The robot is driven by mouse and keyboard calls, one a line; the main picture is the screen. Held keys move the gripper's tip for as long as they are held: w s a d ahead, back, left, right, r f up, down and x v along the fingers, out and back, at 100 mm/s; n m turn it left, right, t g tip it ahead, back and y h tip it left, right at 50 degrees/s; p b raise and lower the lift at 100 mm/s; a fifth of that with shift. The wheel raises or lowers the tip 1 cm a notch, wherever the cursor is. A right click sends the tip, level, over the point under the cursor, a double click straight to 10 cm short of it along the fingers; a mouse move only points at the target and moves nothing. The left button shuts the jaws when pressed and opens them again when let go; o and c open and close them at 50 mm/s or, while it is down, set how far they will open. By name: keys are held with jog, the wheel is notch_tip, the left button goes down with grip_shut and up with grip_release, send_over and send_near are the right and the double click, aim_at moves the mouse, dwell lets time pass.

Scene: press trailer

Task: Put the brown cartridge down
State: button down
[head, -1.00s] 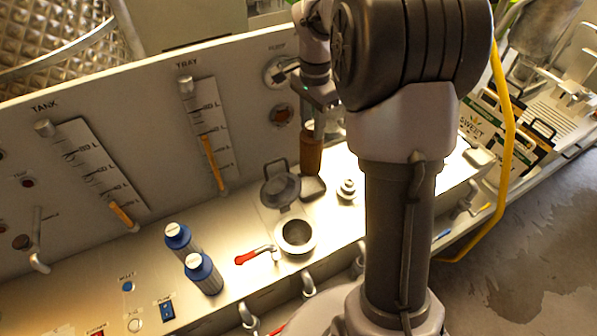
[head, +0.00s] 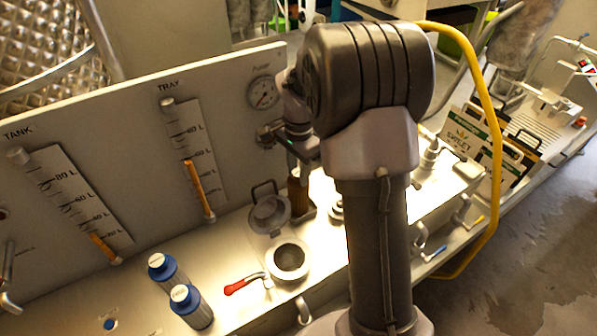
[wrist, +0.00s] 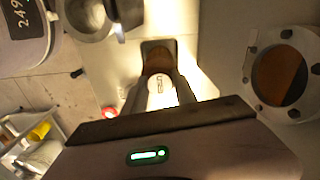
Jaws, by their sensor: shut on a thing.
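The brown cartridge (head: 296,198) is upright in my gripper (head: 301,176). In the head view its lower end is at the small dark square pad (head: 309,212) behind the round opening. I cannot tell whether it touches the pad. In the wrist view my gripper (wrist: 161,98) is shut on the cartridge's pale, marked top (wrist: 160,86). Brown shows just beyond that top, within the grey square pad (wrist: 152,44). My arm hides part of the bench to the right.
The open-lidded round port (head: 289,261) and a red-handled valve (head: 245,284) are in front. Two blue-capped bottles (head: 162,268) (head: 187,304) stand front left. The upright panel (head: 140,120) with gauges is close behind. A yellow hose (head: 497,150) curves at the right.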

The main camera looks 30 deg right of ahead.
jog(key=shift+f, duration=0.15)
jog(key=c, duration=1)
grip_release()
notch_tip(320, 180, up, 12)
jog(key=p, duration=0.3)
jog(key=s+a+r+n+t, duration=0.3)
jog(key=s+a+r+n, duration=0.2)
jog(key=s+a+r, duration=0.5)
jog(key=s+a+f+n+t+y, duration=0.2)
jog(key=s+a+n, duration=0.4)
jog(key=s, duration=0.7)
jog(key=shift+a+f+t, duration=0.4)
jog(key=shift+a+f, duration=0.15)
jog(key=shift+a, duration=0.5)
